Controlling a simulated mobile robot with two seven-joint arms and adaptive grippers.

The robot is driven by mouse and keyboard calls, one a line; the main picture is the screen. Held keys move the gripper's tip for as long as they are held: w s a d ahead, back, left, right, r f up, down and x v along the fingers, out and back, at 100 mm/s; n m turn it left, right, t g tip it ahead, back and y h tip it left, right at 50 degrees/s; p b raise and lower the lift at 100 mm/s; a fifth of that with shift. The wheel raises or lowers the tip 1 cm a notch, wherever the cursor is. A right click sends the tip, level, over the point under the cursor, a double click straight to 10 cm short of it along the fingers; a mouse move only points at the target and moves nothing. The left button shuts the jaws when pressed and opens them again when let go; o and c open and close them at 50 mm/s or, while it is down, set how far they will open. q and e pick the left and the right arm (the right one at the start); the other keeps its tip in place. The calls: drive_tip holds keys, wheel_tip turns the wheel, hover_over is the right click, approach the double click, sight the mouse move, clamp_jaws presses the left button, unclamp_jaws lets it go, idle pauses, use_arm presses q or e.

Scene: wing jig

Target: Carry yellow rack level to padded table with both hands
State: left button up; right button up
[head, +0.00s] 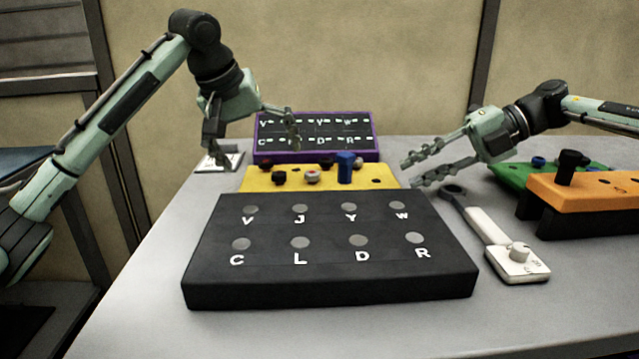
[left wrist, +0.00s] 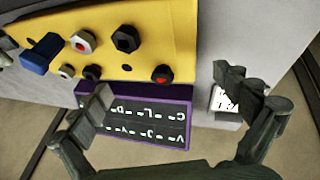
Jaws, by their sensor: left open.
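The yellow rack (head: 270,184) lies on the table behind a black lettered block, with a blue peg (head: 344,168) and several dark, red and white plugs standing in it. It also shows in the left wrist view (left wrist: 170,30). My left gripper (head: 252,135) is open above the rack's far left part, its fingers spread and empty. In the left wrist view its fingers (left wrist: 170,100) are apart over the purple board and a white card. My right gripper (head: 412,170) is open and empty, just right of the rack's right end. I cannot make out the padded table.
The black block (head: 330,275) with letters stands in front of the rack. A purple-framed board (head: 318,133) stands behind it. A white-handled tool (head: 497,230), a green rack (head: 510,178) and an orange rack (head: 585,190) lie right. The table's front left is clear.

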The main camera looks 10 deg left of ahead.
sight(396, 180)
use_arm(q)
drive_tip(key=shift+x, duration=1.75)
use_arm(e)
drive_tip(key=shift+x, duration=1.75)
use_arm(q)
drive_tip(key=shift+c, duration=0.6)
use_arm(e)
drive_tip(key=shift+c, duration=0.6)
